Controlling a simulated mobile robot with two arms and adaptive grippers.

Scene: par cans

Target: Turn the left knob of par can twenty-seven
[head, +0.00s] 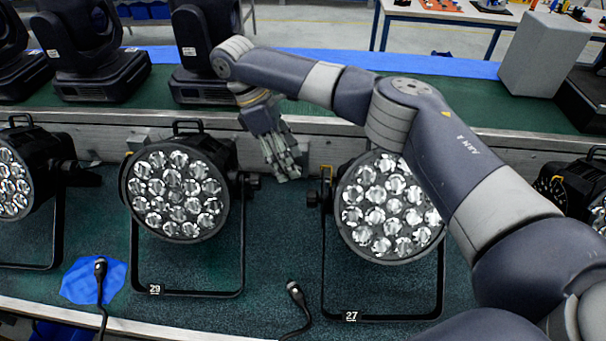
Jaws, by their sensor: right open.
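Par can twenty-seven (385,215) is a round black lamp with many clear lenses, held in a black yoke bracket marked 27. Its left knob (313,199) is a small black knob on the left side of the bracket. My right gripper (284,174) hangs fingers down, up and to the left of that knob, apart from it. It is open and empty, between par can twenty-seven and the lamp on its left. My right arm covers the right edge of par can twenty-seven. My left gripper is not in view.
Par can 29 (178,195) stands left of the gripper, with its right knob (254,182) close by. Another par can (18,180) is at the far left. Moving-head lights (95,60) and a grey box (545,55) stand behind. Black cables (298,300) lie in front.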

